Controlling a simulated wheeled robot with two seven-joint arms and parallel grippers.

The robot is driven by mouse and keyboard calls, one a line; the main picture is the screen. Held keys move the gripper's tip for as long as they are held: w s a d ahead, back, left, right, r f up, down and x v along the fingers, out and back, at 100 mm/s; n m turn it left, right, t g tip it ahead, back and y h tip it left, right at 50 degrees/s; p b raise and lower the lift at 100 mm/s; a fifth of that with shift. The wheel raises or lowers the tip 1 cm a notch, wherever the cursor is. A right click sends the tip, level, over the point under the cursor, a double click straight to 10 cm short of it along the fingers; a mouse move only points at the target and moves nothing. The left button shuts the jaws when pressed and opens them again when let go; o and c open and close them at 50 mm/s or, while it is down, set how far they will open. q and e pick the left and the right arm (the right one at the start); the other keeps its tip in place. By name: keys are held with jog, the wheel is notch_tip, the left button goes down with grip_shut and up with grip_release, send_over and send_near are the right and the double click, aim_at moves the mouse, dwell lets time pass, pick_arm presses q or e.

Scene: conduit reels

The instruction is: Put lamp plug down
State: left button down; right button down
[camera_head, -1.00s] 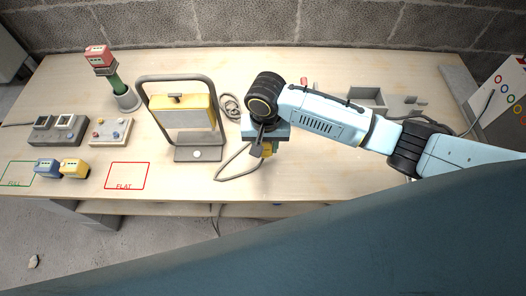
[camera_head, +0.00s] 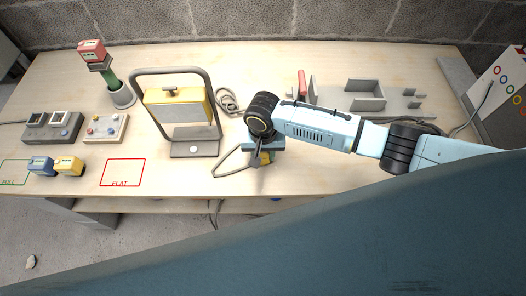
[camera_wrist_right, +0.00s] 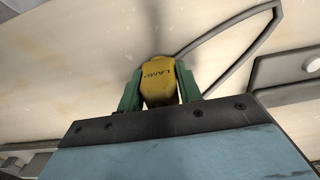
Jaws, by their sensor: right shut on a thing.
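The lamp plug (camera_wrist_right: 158,88) is yellow with LAMP printed on it. In the right wrist view it sits between the green fingers of my right gripper (camera_wrist_right: 158,76), which is shut on it. In the head view my right gripper (camera_head: 262,159) points down near the bench's front edge, and only a bit of the yellow plug (camera_head: 267,157) shows beside it. A grey cable (camera_head: 230,172) loops on the bench to the left of the plug. I cannot tell whether the plug touches the bench. My left gripper is not in view.
A yellow work lamp (camera_head: 180,108) with a grey frame stands to the left. Blue (camera_head: 40,165) and yellow (camera_head: 69,166) blocks lie near a red FLAT outline (camera_head: 123,172). A grey tray (camera_head: 364,94) lies behind the arm. The front strip right of the gripper is clear.

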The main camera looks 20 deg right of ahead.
jog(key=shift+f, duration=0.3)
jog(key=c, duration=0.9)
grip_release()
jog(key=shift+c, duration=0.2)
jog(key=shift+r, duration=0.1)
notch_tip(320, 180, up, 13)
jog(key=shift+f+p, duration=0.1)
jog(key=shift+p, duration=0.85)
